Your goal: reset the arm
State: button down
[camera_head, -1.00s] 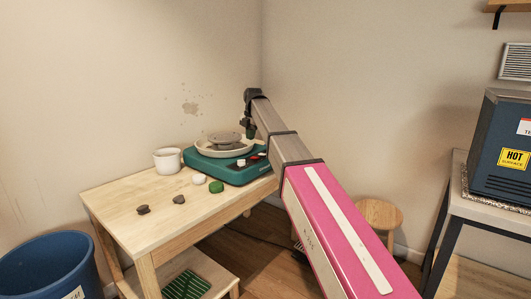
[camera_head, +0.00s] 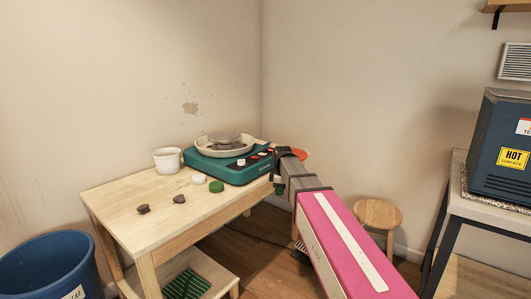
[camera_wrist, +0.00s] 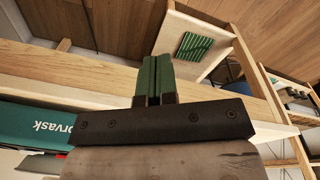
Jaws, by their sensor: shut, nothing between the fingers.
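My arm (camera_head: 340,235), pink and grey, reaches from the lower right toward the table's right edge. My gripper (camera_head: 280,189) is small and partly hidden at its end, beside the table's right edge and right of the pottery wheel. In the wrist view my gripper (camera_wrist: 153,80) has its two green fingers together, with nothing between them. The teal pottery wheel (camera_head: 240,173) stands on the wooden table (camera_head: 165,228), and its lettered teal side also shows at the left in the wrist view (camera_wrist: 40,127).
A white cup (camera_head: 167,160), a white piece (camera_head: 198,178), a green piece (camera_head: 216,186) and two dark lumps lie on the table. A green ridged mat (camera_head: 186,285) is on the lower shelf. A stool (camera_head: 378,214), blue bin (camera_head: 50,265) and kiln (camera_head: 500,150) stand around.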

jog(key=s+d+f+m, duration=0.6)
jog(key=s+f+m, duration=0.2)
jog(key=s, duration=0.3)
jog(key=s+d+f+m, duration=0.7)
jog(key=s+f, duration=0.3)
jog(key=s, duration=0.2)
jog(key=shift+s+f+m+g+h, duration=0.15)
jog(key=shift+m+g+h, duration=0.15)
jog(key=shift+m, duration=0.3)
